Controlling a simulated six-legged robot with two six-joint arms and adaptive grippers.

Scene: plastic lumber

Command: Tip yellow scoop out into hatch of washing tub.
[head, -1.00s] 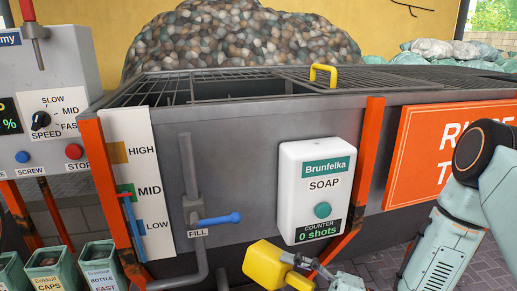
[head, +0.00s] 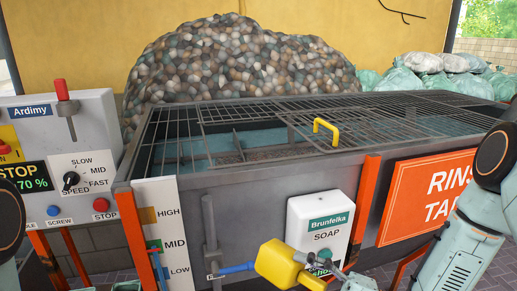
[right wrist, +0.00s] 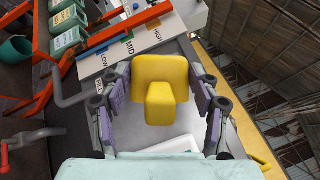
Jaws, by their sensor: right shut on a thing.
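The yellow scoop (head: 278,262) is in front of the washing tub (head: 245,185), below its rim and left of the soap box. My right gripper (head: 318,265) is shut on the scoop. In the right wrist view the yellow scoop (right wrist: 160,75) sits between the fingers of my right gripper (right wrist: 163,92). Whether the scoop holds anything cannot be seen. The tub's top has a mesh grate; the hatch (head: 245,138) seems to be the unmeshed opening left of the yellow handle (head: 326,131), with bluish water below. My left gripper is not in view.
The soap box (head: 318,225) and fill valve (head: 235,268) are on the tub's front. A heap of pebble-like pieces (head: 235,65) rises behind.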

